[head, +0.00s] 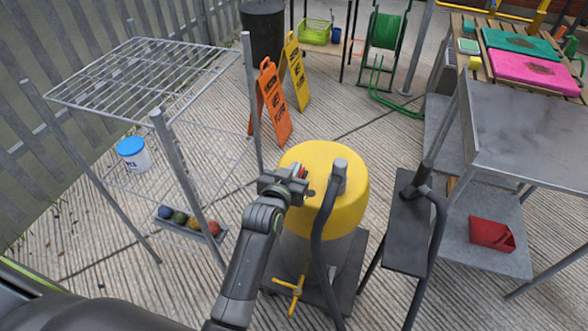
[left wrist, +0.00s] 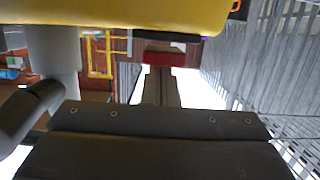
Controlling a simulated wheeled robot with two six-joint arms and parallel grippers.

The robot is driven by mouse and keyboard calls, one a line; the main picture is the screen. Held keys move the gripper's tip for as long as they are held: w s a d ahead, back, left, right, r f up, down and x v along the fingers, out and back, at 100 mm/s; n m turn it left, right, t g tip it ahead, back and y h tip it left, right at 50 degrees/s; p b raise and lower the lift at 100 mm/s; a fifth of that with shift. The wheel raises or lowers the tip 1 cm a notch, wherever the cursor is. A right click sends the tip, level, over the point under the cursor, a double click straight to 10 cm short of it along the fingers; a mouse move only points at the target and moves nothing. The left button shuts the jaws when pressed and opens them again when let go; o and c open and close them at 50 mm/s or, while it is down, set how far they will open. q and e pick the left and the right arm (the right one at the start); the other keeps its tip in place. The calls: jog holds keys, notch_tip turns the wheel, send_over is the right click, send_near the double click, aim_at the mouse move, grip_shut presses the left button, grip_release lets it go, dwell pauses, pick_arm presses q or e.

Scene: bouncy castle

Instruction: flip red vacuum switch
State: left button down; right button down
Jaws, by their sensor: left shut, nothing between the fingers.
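The vacuum has a yellow domed top (head: 345,208) and a grey body, and stands on a dark base with a black hose rising from its top. Its red switch (head: 301,171) shows as a small red patch right at my left gripper (head: 303,187), which partly hides it. In the left wrist view the yellow top (left wrist: 120,14) fills the upper edge, and the red switch (left wrist: 165,59) sits below a dark strip. My left gripper (left wrist: 161,75) is shut and empty, with its tips at or very close to the switch; contact is unclear. My right gripper is not in view.
A metal wire rack (head: 150,70) stands at the left, with a tray of coloured balls below. Orange (head: 272,103) and yellow folding signs stand behind the vacuum. A black bench (head: 408,235) and grey metal table (head: 530,135) are at the right.

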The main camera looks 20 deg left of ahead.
pick_arm(q)
jog(key=shift+r, duration=0.1)
jog(key=p, duration=0.2)
jog(key=shift+w+g+p, duration=0.1)
jog(key=shift+g+p, duration=0.3)
jog(key=shift+f+b, duration=0.3)
jog(key=shift+b, duration=0.05)
jog(key=shift+w, duration=0.1)
jog(key=shift+w+r, duration=0.2)
jog(key=shift+w, duration=0.1)
jog(key=shift+w+p, duration=0.3)
jog(key=shift+w, duration=0.1)
